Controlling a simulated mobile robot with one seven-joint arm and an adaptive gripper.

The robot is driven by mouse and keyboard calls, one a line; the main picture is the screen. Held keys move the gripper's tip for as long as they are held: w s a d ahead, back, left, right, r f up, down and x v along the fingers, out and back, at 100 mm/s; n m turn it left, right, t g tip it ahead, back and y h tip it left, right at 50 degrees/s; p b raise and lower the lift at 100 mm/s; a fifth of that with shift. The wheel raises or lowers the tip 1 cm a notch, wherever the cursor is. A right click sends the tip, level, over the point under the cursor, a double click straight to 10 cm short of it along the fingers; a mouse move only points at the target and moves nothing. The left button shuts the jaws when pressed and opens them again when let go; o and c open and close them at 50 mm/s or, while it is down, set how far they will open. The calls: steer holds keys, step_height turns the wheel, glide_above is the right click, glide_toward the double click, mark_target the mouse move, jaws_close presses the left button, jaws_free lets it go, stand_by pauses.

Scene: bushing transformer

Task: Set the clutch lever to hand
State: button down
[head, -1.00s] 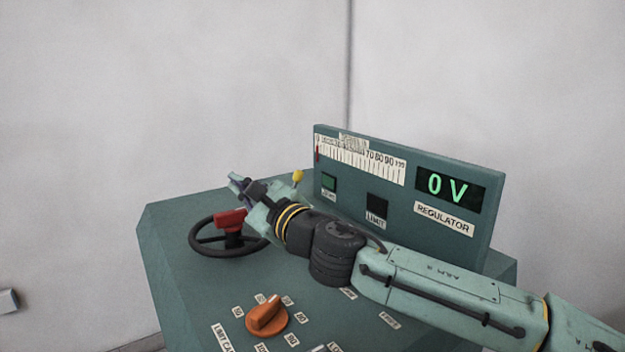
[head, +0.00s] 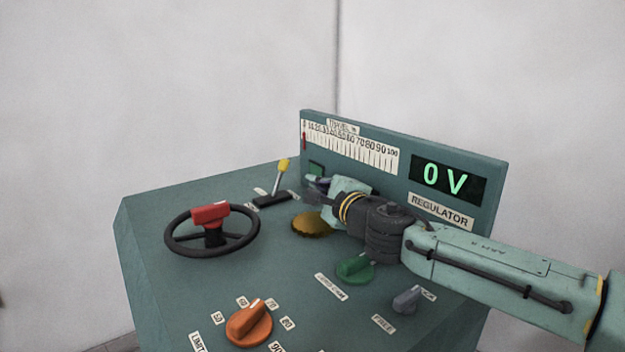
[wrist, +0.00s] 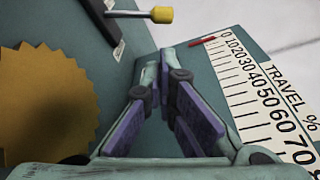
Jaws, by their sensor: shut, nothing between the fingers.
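The clutch lever (head: 283,171) has a yellow knob on a pale rod and rises from a dark slotted base on the console. Small labels sit near both ends of its slot but are too small to read. The knob also shows at the top of the wrist view (wrist: 160,15). My gripper (head: 310,190) is to the right of the lever, close to the upright panel, and apart from the lever. In the wrist view its fingers (wrist: 166,72) are shut and empty, with purple pads.
A black handwheel (head: 180,247) with a red grip stands left of the lever. A brass toothed disc (head: 310,225) lies below my gripper. The panel (head: 400,195) stands behind my arm. Orange (head: 250,322), green (head: 354,267) and grey (head: 406,300) knobs are nearer the front.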

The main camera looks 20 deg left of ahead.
mark_target(279, 178)
steer(key=p+x, duration=0.1)
steer(key=x, duration=0.7)
steer(key=shift+w+a, duration=0.25)
